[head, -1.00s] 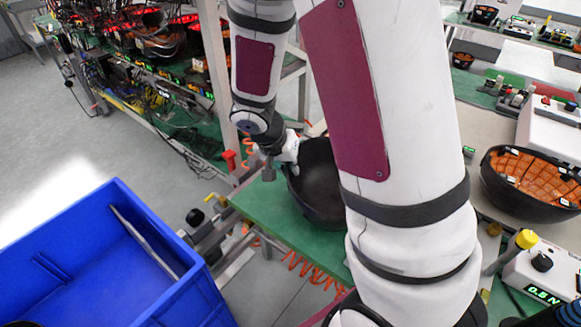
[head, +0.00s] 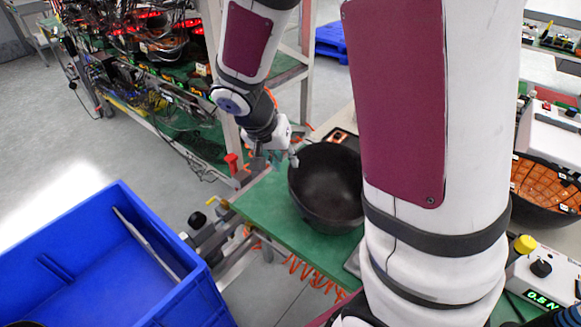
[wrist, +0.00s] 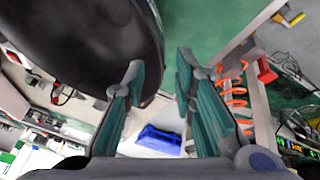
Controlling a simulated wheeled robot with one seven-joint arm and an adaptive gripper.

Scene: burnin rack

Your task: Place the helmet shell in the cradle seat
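A black, bowl-like helmet shell (head: 325,190) sits open side up on the green mat in the head view. It fills the upper left of the wrist view (wrist: 75,40). My gripper (head: 284,160) is at the shell's left rim. In the wrist view my gripper (wrist: 159,65) has its two teal fingers apart, with nothing held between them. The shell's curved edge lies behind the left finger and reaches partly into the gap; I cannot tell if they touch. I cannot make out the cradle seat; my arm hides part of the bench.
A blue bin (head: 95,265) stands at the lower left. A rack (head: 150,75) with cables and red lights stands behind. Another shell with orange lining (head: 545,185) is at the right, beside a box with a green display (head: 540,275). The green mat (head: 262,205) is bare left of the shell.

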